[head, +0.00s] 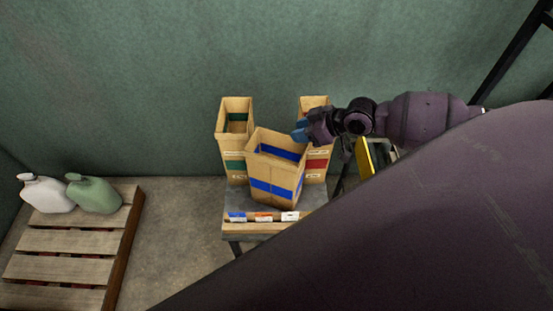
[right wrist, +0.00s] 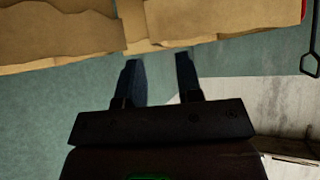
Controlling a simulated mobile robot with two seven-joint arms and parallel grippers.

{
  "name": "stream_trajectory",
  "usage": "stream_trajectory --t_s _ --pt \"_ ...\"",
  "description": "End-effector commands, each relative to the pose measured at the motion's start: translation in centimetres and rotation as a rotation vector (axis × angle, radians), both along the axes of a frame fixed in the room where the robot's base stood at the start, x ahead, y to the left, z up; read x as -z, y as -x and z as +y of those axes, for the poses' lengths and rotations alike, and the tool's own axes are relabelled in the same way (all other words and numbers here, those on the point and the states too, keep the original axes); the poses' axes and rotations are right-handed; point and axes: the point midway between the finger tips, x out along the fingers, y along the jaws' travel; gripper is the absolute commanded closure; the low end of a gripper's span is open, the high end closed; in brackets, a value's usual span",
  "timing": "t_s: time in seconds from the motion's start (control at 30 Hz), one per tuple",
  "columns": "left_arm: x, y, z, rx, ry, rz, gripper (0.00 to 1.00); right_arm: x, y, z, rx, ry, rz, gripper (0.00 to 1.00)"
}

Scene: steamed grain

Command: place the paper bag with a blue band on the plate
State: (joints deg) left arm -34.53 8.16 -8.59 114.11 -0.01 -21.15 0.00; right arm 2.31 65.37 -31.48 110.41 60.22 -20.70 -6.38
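The paper bag with a blue band (head: 274,189) stands open-topped on a small grey-topped table, in front of two other bags and turned a little relative to them. My right gripper (head: 301,132) is at its upper right rim in the head view. In the right wrist view the right gripper's two fingers (right wrist: 159,68) are apart with nothing seen between them. Brown paper (right wrist: 210,22) fills the top of that view, just beyond the fingertips; contact cannot be told. No plate can be made out clearly. My left gripper is not in view.
A green-banded bag (head: 234,165) stands behind left and a red-banded bag (head: 316,163) behind right. The table's front edge (head: 262,228) carries coloured labels. A yellow-edged object (head: 364,160) is partly hidden at right.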

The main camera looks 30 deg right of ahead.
Motion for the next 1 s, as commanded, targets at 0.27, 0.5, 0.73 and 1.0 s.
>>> stream_trajectory --t_s 0.27,0.5,0.73,1.0 --pt "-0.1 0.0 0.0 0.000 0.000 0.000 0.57 1.9 -1.5 1.7 0.000 -0.002 -0.001 0.67" --pt "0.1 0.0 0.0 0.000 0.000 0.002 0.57 3.2 -2.8 2.6 0.000 0.001 0.001 0.67" --pt "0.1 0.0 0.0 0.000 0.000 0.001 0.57 3.3 -2.9 2.6 -0.001 0.001 0.000 0.67" --pt "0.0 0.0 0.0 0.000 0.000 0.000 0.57 3.3 -2.9 2.6 -0.001 0.001 0.000 1.00"
